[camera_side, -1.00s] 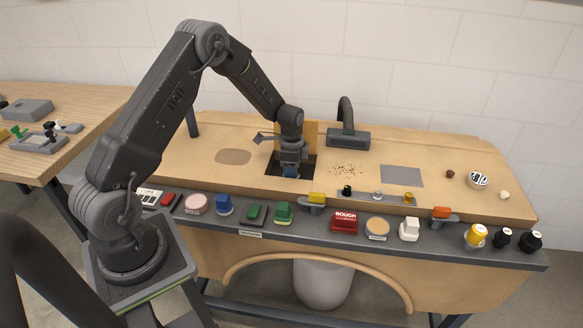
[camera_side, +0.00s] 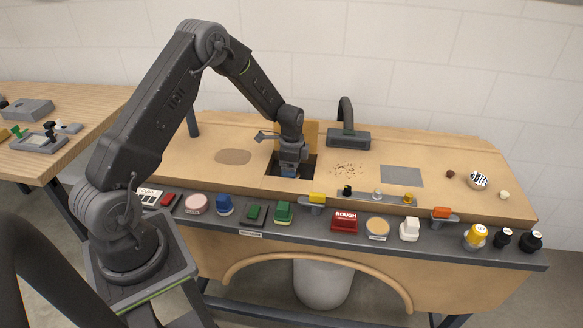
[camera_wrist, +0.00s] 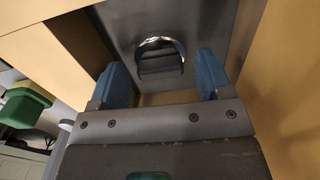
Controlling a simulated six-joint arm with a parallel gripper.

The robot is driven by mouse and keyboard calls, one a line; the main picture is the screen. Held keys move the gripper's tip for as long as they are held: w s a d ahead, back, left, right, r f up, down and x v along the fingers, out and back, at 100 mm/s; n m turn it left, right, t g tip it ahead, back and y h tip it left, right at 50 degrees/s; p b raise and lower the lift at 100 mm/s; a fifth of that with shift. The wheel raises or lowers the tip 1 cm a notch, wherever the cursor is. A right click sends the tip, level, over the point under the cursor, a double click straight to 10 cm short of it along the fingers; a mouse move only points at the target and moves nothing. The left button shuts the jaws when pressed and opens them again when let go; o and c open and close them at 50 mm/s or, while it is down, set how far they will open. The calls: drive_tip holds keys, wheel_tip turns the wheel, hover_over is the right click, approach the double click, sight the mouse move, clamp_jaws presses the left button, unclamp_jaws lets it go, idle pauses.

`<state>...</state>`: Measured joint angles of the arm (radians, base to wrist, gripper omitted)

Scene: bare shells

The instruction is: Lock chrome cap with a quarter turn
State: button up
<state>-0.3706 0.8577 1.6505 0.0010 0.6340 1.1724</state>
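The chrome cap (camera_wrist: 160,60) shows in the wrist view as a round piece with a shiny rim and a dark grip bar across its lower part. It sits on a dark grey surface down inside the opening. My gripper (camera_wrist: 163,76) is open, with one blue fingertip on each side of the cap in the picture and clear gaps between. I cannot tell how far the tips are above it. In the side view my gripper (camera_side: 289,172) points down into the dark square opening (camera_side: 308,168) in the bench, and the cap is hidden there.
Wooden walls of the opening stand close around my gripper. A raised wooden lid (camera_side: 312,134) stands behind it. A dark front rail (camera_side: 360,238) carries several coloured blocks and knobs. A dark curved post on a block (camera_side: 348,139) stands to the right.

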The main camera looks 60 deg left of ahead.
wheel_tip(320, 180, up, 14)
idle(0.7)
drive_tip(key=shift+f, duration=0.1)
drive_tip(key=s+d+r+n+t, duration=0.35)
drive_tip(key=s+d+r, duration=0.6)
drive_tip(key=r, duration=0.35)
drive_tip(key=s+d+r+n+t, duration=0.1)
drive_tip(key=s+d, duration=0.3)
drive_tip(key=s, duration=0.4)
drive_tip(key=s+d+r+n+t, duration=0.1)
drive_tip(key=s+d+n, duration=0.3)
drive_tip(key=s, duration=0.4)
drive_tip(key=shift+r+n, duration=0.35)
drive_tip(key=shift+r, duration=0.1)
